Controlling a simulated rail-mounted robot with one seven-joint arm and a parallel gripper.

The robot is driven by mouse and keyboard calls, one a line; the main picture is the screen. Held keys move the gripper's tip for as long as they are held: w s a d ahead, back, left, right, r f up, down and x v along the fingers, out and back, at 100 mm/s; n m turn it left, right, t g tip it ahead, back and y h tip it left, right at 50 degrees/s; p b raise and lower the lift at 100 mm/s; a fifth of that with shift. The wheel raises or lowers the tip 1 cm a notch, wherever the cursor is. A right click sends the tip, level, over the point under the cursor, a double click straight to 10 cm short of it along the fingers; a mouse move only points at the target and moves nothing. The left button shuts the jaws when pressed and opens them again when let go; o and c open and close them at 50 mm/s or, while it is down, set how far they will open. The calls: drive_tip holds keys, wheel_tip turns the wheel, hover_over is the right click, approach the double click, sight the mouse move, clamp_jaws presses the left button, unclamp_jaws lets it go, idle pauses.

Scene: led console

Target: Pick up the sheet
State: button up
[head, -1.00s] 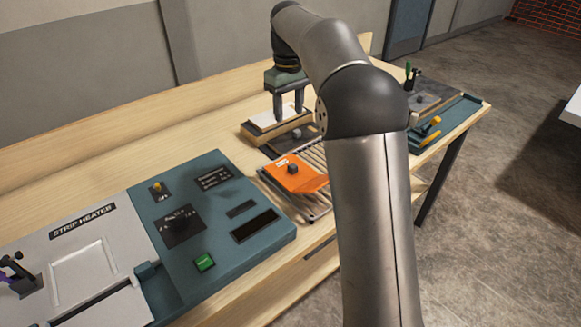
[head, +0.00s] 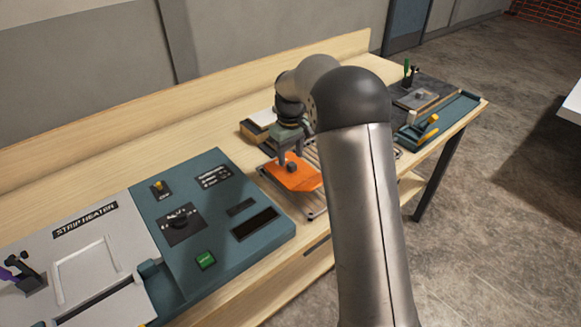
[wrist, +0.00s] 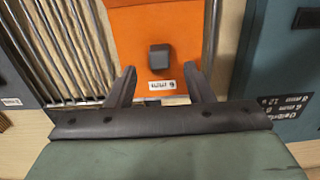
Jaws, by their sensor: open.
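The orange sheet (head: 290,175) lies on a wire rack (head: 311,207) in the middle of the bench. It has a dark square knob (wrist: 159,58) and a small white label (wrist: 162,85) near one edge. My gripper (head: 290,157) is open and empty above the sheet, close to the knob. In the wrist view my gripper's two fingers (wrist: 160,84) are spread, and the knob lies beyond their tips, between their lines. The far end of the sheet is cut off in the wrist view. My arm hides part of the rack in the head view.
The teal strip heater console (head: 205,215) stands left of the rack, with knobs and a green button (head: 206,260). A wooden-edged block (head: 258,128) sits behind my gripper. A teal tray (head: 440,122) with a yellow-handled tool is at the right end of the bench.

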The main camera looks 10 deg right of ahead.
drive_tip(key=shift+f, duration=1.1)
clamp_jaws()
drive_tip(key=shift+r, duration=0.1)
